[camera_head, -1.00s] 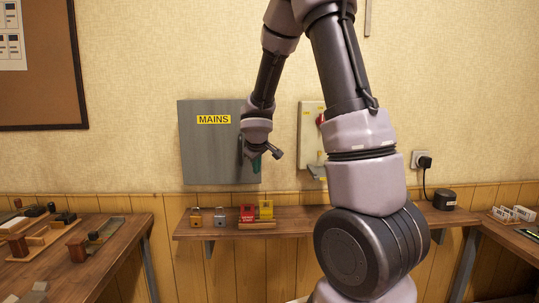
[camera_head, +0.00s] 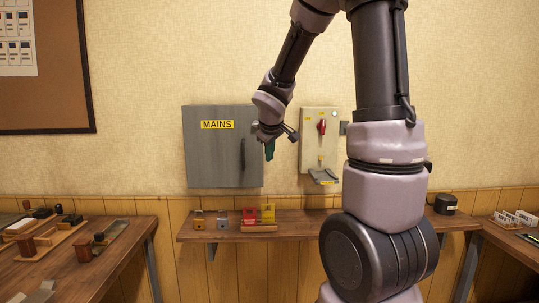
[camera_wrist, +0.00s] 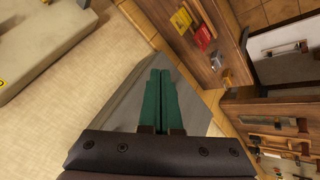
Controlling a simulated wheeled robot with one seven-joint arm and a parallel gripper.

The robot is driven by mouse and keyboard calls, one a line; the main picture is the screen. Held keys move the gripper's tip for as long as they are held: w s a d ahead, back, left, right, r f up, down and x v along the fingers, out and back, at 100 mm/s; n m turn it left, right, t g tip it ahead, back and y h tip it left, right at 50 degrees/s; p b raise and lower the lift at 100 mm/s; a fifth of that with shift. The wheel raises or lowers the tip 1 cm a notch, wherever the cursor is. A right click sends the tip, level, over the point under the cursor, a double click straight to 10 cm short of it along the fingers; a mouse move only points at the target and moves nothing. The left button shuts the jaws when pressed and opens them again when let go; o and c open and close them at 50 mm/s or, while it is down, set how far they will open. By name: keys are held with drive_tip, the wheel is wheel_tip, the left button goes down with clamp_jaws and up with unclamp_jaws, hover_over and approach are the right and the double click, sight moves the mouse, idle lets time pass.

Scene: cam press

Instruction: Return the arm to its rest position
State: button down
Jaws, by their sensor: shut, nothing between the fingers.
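My gripper (camera_head: 270,150) hangs in front of the wall, fingers pointing down, at the right edge of the grey MAINS cabinet (camera_head: 212,160). Its dark green fingers also show in the wrist view (camera_wrist: 160,98); they are together with nothing between them. The cabinet door looks closed, with a dark vertical handle (camera_head: 243,155). The wrist view shows part of the grey cabinet (camera_wrist: 198,115) beyond the fingers. My arm rises from the lower right and bends over the top of the head view.
A wall shelf (camera_head: 310,225) below holds several padlocks, including a red one (camera_head: 249,215) and a yellow one (camera_head: 268,212). A switch box (camera_head: 313,150) with a red knob is right of the gripper. Workbenches stand left (camera_head: 95,262) and right (camera_head: 510,247).

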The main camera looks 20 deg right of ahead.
drive_tip(key=s+a+r+m+y, duration=0.2)
drive_tip(key=s+a+r+m, duration=0.1)
drive_tip(key=s, duration=0.9)
drive_tip(key=s+a+r+m+y, duration=0.2)
drive_tip(key=s+r+m, duration=0.4)
drive_tip(key=s, duration=0.7)
drive_tip(key=shift+a+r+m, duration=0.3)
drive_tip(key=shift+a+r, duration=0.2)
drive_tip(key=shift+r, duration=0.45)
